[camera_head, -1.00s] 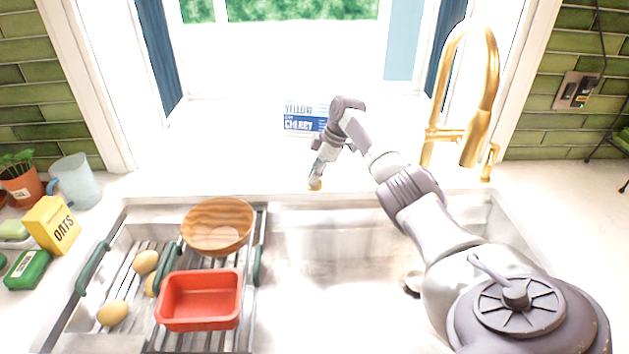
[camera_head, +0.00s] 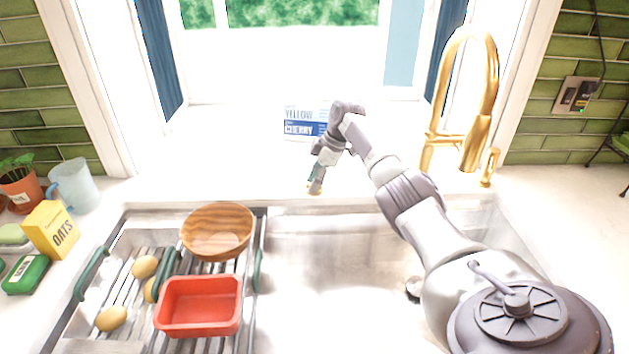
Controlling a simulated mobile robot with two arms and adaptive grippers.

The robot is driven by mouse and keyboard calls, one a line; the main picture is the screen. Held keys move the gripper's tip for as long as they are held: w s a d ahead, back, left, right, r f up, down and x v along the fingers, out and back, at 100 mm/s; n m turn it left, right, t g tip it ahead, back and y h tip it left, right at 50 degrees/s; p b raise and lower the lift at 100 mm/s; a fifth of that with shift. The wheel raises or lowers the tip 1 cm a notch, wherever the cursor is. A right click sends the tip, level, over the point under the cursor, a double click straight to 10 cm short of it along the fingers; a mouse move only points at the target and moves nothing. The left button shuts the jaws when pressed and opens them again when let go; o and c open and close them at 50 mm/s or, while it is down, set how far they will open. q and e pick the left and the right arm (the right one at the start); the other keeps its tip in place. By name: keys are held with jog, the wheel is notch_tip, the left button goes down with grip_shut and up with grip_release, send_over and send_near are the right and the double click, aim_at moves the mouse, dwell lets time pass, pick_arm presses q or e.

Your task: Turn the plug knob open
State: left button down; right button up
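A small gold knob (camera_head: 315,191), which looks like the plug knob, sits on the back ledge of the sink (camera_head: 340,230). Only a little of it shows under my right gripper (camera_head: 316,182). The gripper points down at the knob, with its fingertips at or around it. The fingers are too small and too overlapped to tell whether they are closed on it. The sink drain (camera_head: 412,289) is partly hidden behind my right arm, so the plug's state cannot be seen. My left gripper is not in view.
A gold faucet (camera_head: 487,100) stands right of my gripper. A blue and white box (camera_head: 302,120) stands behind it. A rack over the sink's left side holds a wooden bowl (camera_head: 217,231), a red tray (camera_head: 199,306) and several egg-shaped items. The right basin is open.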

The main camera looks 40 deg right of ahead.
jog(key=v, duration=1.2)
jog(key=shift+a+f, duration=0.1)
jog(key=shift+f, duration=0.05)
